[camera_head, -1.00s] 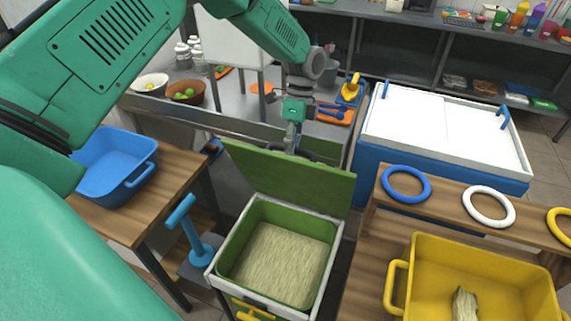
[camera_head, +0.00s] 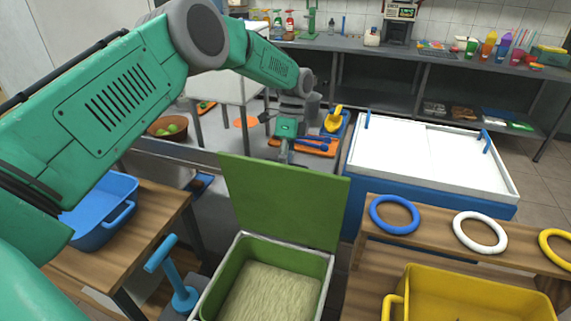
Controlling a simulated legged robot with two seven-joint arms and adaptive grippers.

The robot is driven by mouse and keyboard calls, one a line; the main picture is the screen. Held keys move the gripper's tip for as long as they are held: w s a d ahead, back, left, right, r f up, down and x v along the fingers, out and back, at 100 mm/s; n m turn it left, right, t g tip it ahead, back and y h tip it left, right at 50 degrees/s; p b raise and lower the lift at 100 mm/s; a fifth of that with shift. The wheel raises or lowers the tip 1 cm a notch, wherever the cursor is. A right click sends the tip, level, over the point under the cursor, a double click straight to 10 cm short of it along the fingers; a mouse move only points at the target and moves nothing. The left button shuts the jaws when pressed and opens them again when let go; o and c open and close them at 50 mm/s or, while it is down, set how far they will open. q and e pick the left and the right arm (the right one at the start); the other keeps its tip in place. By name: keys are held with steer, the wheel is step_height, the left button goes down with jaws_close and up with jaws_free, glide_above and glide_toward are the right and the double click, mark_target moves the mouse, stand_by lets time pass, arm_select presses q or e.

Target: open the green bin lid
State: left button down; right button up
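The green bin (camera_head: 238,253) stands at the lower middle, full of pale fibrous material. Its green lid (camera_head: 283,203) is open and stands up at the bin's far edge, its flat inner face toward me. My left gripper (camera_head: 284,152) is just behind the lid's top edge, pointing down. Its fingertips are small and partly hidden by the lid, so I cannot tell whether they touch it or are open or shut. My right gripper is out of view.
A wooden table with a blue basin (camera_head: 105,215) is at left, beside a blue upright handle (camera_head: 170,268). At right, a wooden bench carries a blue ring (camera_head: 394,214), a white ring (camera_head: 480,232) and a yellow tub (camera_head: 470,292). A white-topped chest (camera_head: 430,160) stands behind.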

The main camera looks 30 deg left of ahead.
arm_select(q)
steer(key=c, duration=1.7)
jaws_free()
steer(key=shift+f, duration=0.15)
steer(key=shift+c, duration=0.2)
steer(key=shift+o, duration=1.3)
steer(key=shift+w+a, duration=0.1)
steer(key=shift+r, duration=0.25)
steer(key=v, duration=1.1)
steer(key=shift+w+a, duration=0.15)
steer(key=shift+w, duration=0.3)
steer(key=shift+r, duration=0.1)
